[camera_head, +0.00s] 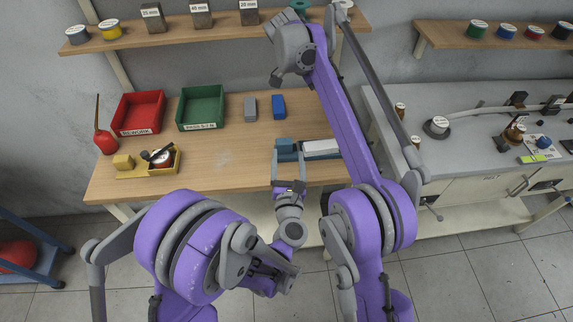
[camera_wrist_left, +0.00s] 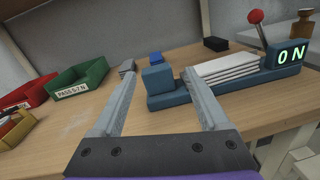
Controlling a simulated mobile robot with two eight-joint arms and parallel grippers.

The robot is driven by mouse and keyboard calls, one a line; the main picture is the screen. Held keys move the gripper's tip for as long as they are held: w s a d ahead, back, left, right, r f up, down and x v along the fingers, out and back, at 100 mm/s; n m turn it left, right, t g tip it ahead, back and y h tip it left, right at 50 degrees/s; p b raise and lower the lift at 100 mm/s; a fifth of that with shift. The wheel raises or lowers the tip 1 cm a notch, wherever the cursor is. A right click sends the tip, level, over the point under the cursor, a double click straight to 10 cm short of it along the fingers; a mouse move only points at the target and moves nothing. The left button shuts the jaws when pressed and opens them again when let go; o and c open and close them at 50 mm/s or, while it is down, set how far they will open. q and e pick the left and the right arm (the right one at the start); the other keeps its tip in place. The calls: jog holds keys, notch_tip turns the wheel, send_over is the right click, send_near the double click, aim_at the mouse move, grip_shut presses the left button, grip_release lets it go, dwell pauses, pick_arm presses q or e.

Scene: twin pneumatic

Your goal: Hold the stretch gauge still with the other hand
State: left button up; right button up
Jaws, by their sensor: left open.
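The stretch gauge is a long blue body with a raised blue block at its left end and white ribbed plates along its middle. It lies near the bench's front edge in the head view (camera_head: 321,147), partly behind my right arm. The wrist view shows it more fully (camera_wrist_left: 228,85), with a red-knobbed lever and a display reading 0 N at its right end. My left gripper (camera_head: 288,165) is open at the gauge's left end. In the wrist view the left gripper (camera_wrist_left: 160,76) has the blue block between its fingers; contact cannot be told. My right gripper is not seen.
A red tray (camera_head: 138,113) and a green tray (camera_head: 201,107) stand at the back left of the bench (camera_head: 232,153). Grey (camera_head: 250,107) and blue (camera_head: 278,106) blocks lie behind the gauge. A shelf (camera_head: 215,29) runs above.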

pick_arm(q)
jog(key=shift+s+a+f+n+y, duration=0.1)
jog(key=shift+f+n+y, duration=0.2)
jog(key=shift+f+n, duration=0.25)
jog(key=shift+s+a+f+n+y, duration=0.1)
jog(key=shift+f+n+y, duration=0.25)
jog(key=shift+n, duration=0.3)
jog(key=shift+w+f, duration=0.15)
jog(key=shift+f, duration=0.05)
jog(key=w, duration=0.3)
jog(key=w+a, duration=0.1)
jog(key=w, duration=0.6)
jog(key=shift+w+a, duration=0.15)
jog(key=shift+a, duration=0.05)
jog(key=shift+c, duration=0.3)
